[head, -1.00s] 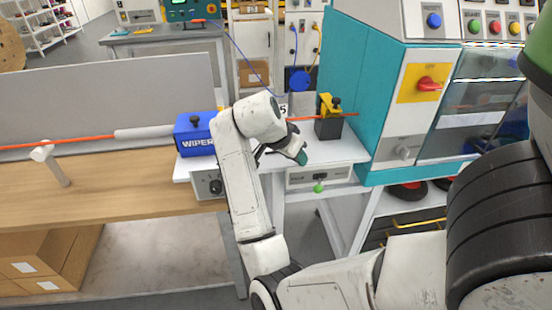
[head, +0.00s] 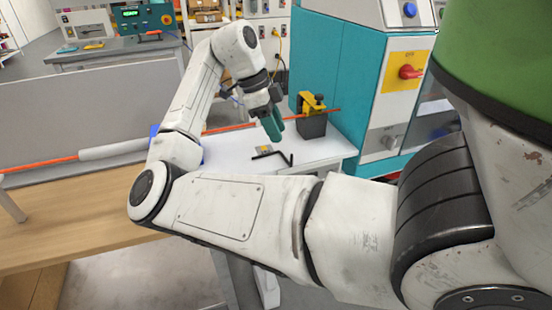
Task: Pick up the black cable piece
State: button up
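A thin black bent piece (head: 288,159) lies on the white tabletop (head: 325,148). It has an angled shape, and I cannot tell from its look whether it is the cable piece or a hex key. My gripper (head: 274,128), with teal fingers, points down above the white tabletop, a little above and behind the black piece in the picture. It appears apart from the piece. The fingers are seen nearly side-on, so their gap is unclear. I see nothing held between them.
A small grey and yellow item (head: 263,148) lies beside the black piece. A dark block with a yellow clamp (head: 312,120) holds the orange cable (head: 232,128) at the right. The teal machine (head: 340,75) stands close behind. My arm mostly hides the blue wiper block (head: 154,131).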

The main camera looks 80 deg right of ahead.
jog(key=x, duration=0.8)
jog(key=shift+s+d+f+p, duration=0.15)
jog(key=shift+s+f+p, duration=0.1)
jog(key=shift+s+p, duration=0.05)
jog(key=shift+c, duration=0.5)
grip_shut()
